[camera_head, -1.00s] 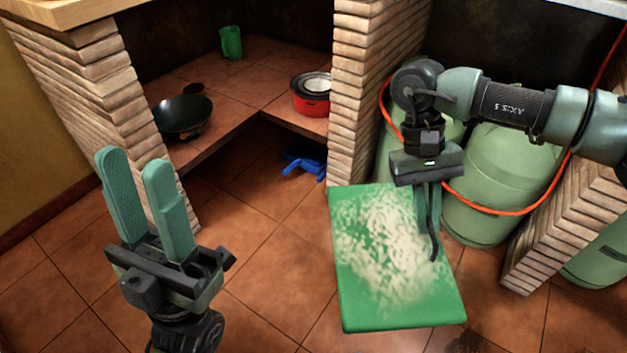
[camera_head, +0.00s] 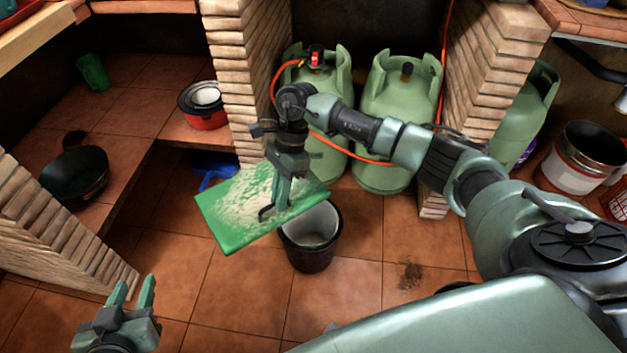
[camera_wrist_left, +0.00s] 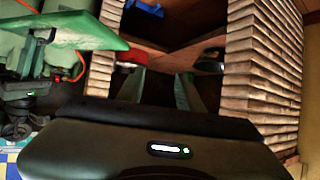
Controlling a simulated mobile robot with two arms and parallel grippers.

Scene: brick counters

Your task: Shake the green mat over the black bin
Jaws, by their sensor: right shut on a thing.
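The green mat (camera_head: 218,222), with pale crumbs or powder spread over its top, is held by my right gripper (camera_head: 275,200), which is shut on it. The mat is tilted, off the floor. The black bin (camera_head: 308,262) stands on the floor below and to the right; the mat's right end overlaps its rim in the head view. The bin's inside looks pale. My left gripper (camera_head: 132,292) is open and empty at the lower left, apart from mat and bin. The left wrist view shows the mat (camera_wrist_left: 75,30) at upper left and the left fingers (camera_wrist_left: 157,92).
Green gas cylinders (camera_head: 385,110) with an orange hose stand behind, between brick pillars (camera_head: 240,80). A low tiled shelf at left holds a dark pan (camera_head: 73,175), a red pot (camera_head: 205,110) and a green cup (camera_head: 93,72). A dark patch (camera_head: 410,275) lies on open floor at right.

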